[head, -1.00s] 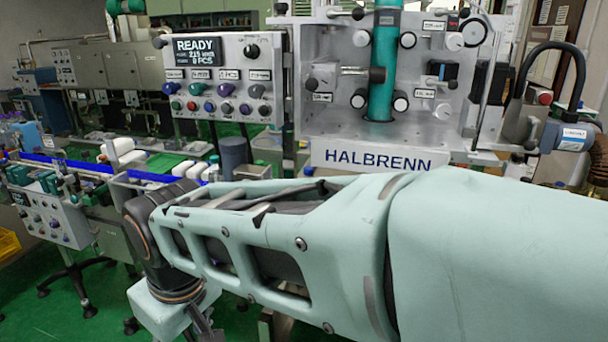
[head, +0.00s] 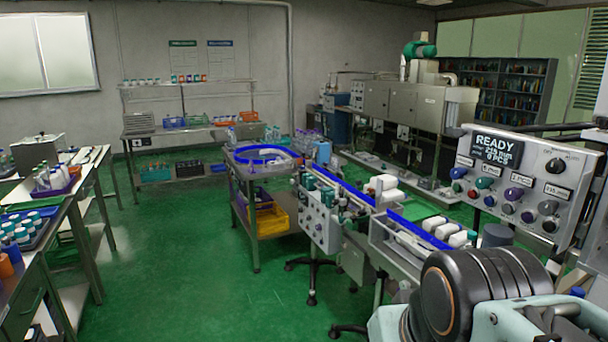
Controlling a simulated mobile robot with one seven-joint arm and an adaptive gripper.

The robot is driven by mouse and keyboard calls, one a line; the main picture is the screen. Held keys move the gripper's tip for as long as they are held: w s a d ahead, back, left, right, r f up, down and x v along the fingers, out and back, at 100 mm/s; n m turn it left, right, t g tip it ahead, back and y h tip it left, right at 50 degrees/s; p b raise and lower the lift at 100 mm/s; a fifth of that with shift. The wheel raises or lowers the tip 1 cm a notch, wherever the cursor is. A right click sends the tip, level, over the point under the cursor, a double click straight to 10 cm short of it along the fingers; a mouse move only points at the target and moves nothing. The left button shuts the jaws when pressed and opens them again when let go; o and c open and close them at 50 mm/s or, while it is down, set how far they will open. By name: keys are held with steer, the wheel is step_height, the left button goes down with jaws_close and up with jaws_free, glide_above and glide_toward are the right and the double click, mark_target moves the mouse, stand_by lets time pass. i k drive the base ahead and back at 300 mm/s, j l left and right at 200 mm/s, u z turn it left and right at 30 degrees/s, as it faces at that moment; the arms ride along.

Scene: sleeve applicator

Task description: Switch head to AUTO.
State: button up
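The grey control panel (head: 569,170) of the sleeve applicator stands at the right edge of the head view. Its dark display (head: 497,147) reads READY, with smaller lines under it. Several coloured knobs and buttons sit below the display, including a teal knob (head: 484,182) and a purple knob (head: 514,193). A black knob (head: 555,166) is at the upper right. The labels are too small to read surely, so I cannot tell which knob is the head switch or how it is set. The applicator's head is out of view. My arm shows at the lower right; my gripper is out of view.
A conveyor (head: 395,238) with white bottles runs left of the panel. A smaller control box (head: 318,221) stands beside a wheeled cart (head: 257,211). Benches with bottles (head: 22,227) line the left side. The green floor (head: 180,270) between is clear.

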mark_target(556, 165)
steer(key=z, duration=1.1)
